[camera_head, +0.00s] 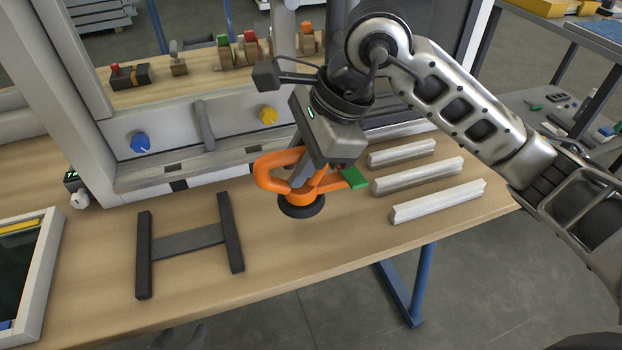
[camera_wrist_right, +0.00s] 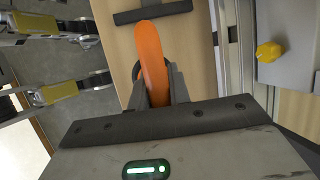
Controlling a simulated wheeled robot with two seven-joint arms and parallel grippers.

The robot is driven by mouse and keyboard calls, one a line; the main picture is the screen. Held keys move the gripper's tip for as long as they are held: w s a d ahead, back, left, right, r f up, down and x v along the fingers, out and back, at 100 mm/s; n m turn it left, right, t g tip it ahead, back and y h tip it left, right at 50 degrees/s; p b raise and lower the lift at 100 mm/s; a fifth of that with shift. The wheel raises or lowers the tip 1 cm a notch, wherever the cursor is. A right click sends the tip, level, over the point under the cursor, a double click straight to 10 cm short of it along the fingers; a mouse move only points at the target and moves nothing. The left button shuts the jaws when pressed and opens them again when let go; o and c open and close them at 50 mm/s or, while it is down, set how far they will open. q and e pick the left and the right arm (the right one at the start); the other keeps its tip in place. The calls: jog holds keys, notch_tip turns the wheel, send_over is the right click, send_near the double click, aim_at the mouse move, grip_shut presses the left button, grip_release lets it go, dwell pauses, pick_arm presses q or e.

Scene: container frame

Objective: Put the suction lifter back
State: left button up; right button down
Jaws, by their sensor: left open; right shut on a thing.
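The orange suction lifter (camera_head: 268,172) has a looped handle, a green lever (camera_head: 355,178) and a black suction cup (camera_head: 301,206) pointing down. My right gripper (camera_head: 301,172) is shut on its handle. The lifter is over the table between a dark H-shaped rest and pale bars; whether its cup touches the wood is hard to tell. In the right wrist view the orange handle (camera_wrist_right: 152,62) sits between the dark fingers (camera_wrist_right: 154,88). Only the dark fingertips of my left gripper (camera_head: 180,338) show, apart and empty, below the table's front edge.
The dark H-shaped rest (camera_head: 188,241) lies on the table, left of the lifter. Several pale bars (camera_head: 437,201) lie to the right. A white-framed pane (camera_head: 50,258) is at the left edge. A grey frame (camera_head: 230,165) with blue and yellow knobs stands behind.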

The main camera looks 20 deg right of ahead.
aim_at(311, 183)
jog(key=f, duration=0.1)
jog(key=w+d, duration=0.1)
jog(key=f, duration=0.1)
jog(key=shift+w+d+f, duration=0.3)
jog(key=shift+d+f, duration=0.05)
jog(key=f, duration=0.3)
jog(key=shift+w+d, duration=0.2)
jog(key=shift+d, duration=0.15)
jog(key=shift+f, duration=0.5)
jog(key=shift+f, duration=0.1)
jog(key=c, duration=1.3)
grip_release()
jog(key=shift+f, duration=0.1)
